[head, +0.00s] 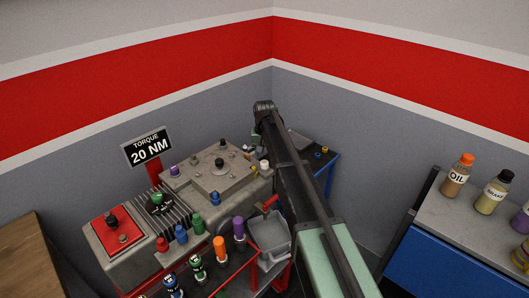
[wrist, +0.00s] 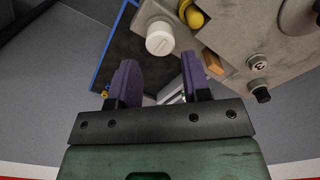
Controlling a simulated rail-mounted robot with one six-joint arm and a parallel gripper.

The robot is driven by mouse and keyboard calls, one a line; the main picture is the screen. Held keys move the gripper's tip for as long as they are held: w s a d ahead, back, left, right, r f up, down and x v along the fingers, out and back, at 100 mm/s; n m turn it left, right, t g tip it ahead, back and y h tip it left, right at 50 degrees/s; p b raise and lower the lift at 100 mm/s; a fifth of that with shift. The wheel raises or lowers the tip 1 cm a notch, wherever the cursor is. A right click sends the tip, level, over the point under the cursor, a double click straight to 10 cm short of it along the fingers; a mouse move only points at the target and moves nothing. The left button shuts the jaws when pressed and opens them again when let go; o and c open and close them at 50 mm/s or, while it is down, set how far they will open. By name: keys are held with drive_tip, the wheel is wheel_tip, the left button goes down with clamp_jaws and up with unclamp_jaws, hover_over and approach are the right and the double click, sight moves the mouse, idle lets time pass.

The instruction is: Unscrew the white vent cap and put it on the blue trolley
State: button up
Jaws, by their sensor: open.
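The white vent cap (wrist: 160,40) sits on a pale grey fitting at the edge of the grey engine block (wrist: 240,40). It also shows in the head view (head: 264,165), just left of my arm. My gripper (wrist: 159,62) is open, with two purple fingers and nothing between them. In the wrist view the cap appears just beyond the fingertips, between their lines; I cannot tell the distance. The blue trolley (wrist: 102,52) has a dark top and blue edge, left of the cap there. In the head view the trolley (head: 332,163) is partly behind my arm, which hides the gripper.
A yellow knob (wrist: 194,18) and an orange-brown block (wrist: 214,63) stand close to the cap. Small blue and yellow parts lie on the trolley. A grey bin (head: 270,236) and several coloured bottles stand in front. A bench with bottles (head: 458,176) is at right.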

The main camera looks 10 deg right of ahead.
sight(264, 162)
wheel_tip(264, 162, down, 6)
drive_tip(key=b, duration=0.4)
drive_tip(key=shift+r, duration=0.2)
drive_tip(key=c, duration=0.5)
drive_tip(key=shift+n, duration=1.1)
drive_tip(key=shift+n, duration=2)
